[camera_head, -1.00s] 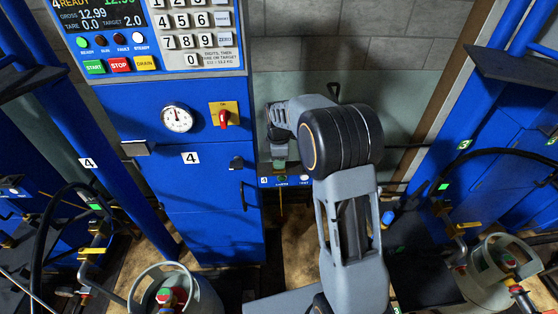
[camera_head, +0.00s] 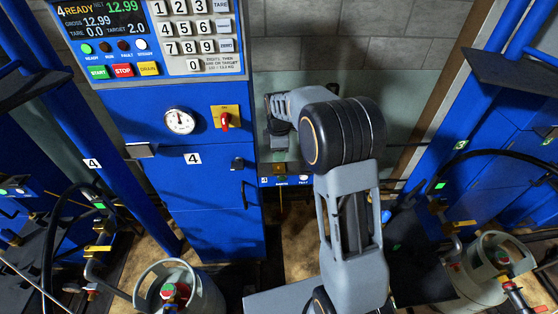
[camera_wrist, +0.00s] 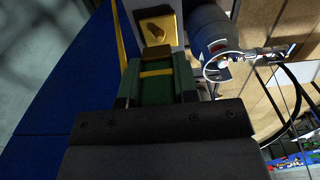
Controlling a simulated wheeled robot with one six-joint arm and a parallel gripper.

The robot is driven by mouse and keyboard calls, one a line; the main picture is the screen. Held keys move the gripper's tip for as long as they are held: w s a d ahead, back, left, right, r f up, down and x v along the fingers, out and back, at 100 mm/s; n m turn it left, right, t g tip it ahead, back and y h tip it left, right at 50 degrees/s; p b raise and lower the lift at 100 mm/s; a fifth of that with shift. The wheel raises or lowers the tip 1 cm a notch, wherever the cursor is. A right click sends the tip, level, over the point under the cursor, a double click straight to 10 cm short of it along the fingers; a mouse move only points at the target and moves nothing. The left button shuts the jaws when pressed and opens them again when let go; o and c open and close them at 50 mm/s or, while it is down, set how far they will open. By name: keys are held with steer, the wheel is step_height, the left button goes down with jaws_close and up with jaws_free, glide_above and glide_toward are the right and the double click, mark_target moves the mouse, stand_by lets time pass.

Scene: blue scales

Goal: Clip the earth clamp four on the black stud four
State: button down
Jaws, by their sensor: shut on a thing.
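In the wrist view my gripper (camera_wrist: 158,88) is shut on a green block with a yellow band and a brass-coloured end, which looks like the earth clamp (camera_wrist: 156,82). Just beyond its end is a gold plate (camera_wrist: 157,27) with a dark notch on a pale panel; I cannot tell if they touch. In the head view my gripper (camera_head: 279,143) is partly hidden by my wrist and points down in front of the grey-green wall panel, above a small box labelled 4 (camera_head: 265,182). I cannot make out the black stud four in either view.
Grey gas cylinders stand at lower left (camera_head: 203,297) and right (camera_head: 478,285). Black hoses hang at both sides. A yellow strip (camera_wrist: 120,35) runs beside the clamp.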

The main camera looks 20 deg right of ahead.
steer(key=shift+r+p, duration=0.3)
steer(key=shift+r, duration=0.25)
steer(key=shift+m, duration=0.5)
steer(key=d, duration=0.3)
steer(key=s+d, duration=0.1)
steer(key=d, duration=0.2)
steer(key=d+b, duration=0.1)
steer(key=d, duration=0.2)
steer(key=shift+s+d+r, duration=0.3)
steer(key=shift+d+r, duration=0.1)
steer(key=shift+s+d, duration=0.1)
steer(key=shift+s, duration=0.05)
steer(key=shift+n, duration=0.5)
steer(key=shift+f, duration=0.2)
steer(key=shift+f+b, duration=2.25)
steer(key=shift+f, duration=0.4)
steer(key=shift+f, duration=0.65)
